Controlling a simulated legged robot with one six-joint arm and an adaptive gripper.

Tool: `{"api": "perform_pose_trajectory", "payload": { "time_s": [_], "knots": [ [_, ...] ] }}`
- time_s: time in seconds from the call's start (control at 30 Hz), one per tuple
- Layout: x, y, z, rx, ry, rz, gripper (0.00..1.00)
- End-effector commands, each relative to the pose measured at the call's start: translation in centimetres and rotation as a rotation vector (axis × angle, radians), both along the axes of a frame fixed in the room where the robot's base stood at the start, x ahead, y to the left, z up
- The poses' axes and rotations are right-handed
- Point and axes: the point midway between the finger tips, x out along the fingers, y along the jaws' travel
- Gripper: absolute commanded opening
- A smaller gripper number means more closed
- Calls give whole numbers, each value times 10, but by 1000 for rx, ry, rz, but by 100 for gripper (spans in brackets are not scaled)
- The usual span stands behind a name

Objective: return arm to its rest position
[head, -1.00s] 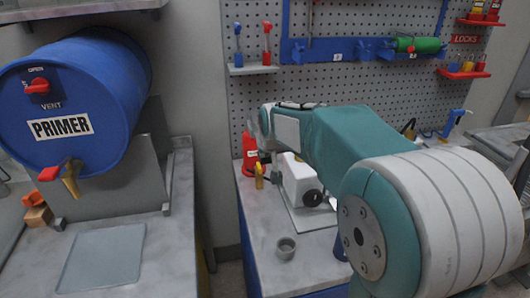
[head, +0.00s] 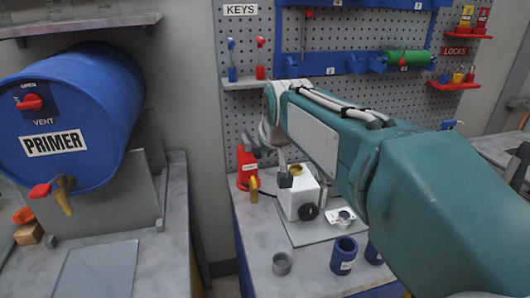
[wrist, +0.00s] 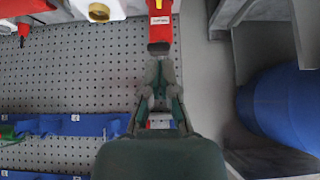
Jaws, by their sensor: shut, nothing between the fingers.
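My arm (head: 350,150), teal and grey, reaches from the lower right of the head view to the middle, in front of the pegboard. My gripper (wrist: 159,66) shows in the wrist view with its fingers together and nothing between them. Beyond its fingertips in that picture is a red bottle (wrist: 160,27). In the head view the same red bottle (head: 244,160) stands on the bench, left of the arm's end. The gripper is mostly hidden there behind the wrist.
A blue primer drum (head: 75,110) with a red-handled tap is at left.

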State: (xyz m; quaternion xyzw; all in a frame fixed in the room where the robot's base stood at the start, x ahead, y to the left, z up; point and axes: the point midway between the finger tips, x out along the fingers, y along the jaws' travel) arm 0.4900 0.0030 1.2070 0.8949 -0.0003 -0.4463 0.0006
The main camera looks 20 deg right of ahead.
Motion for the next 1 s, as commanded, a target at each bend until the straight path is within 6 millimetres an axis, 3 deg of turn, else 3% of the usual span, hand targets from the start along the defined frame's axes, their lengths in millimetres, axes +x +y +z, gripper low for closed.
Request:
{"api": "perform_pose_trajectory", "payload": {
  "time_s": [0.57, 0.67, 1.0],
  "knots": [
    [-4, 0, 0, 0, 1, 0, 0],
    [-22, 0, -3, 0, 11, 0, 0],
    [-119, -1, -31, 0, 69, 0, 0]
  ]
}}
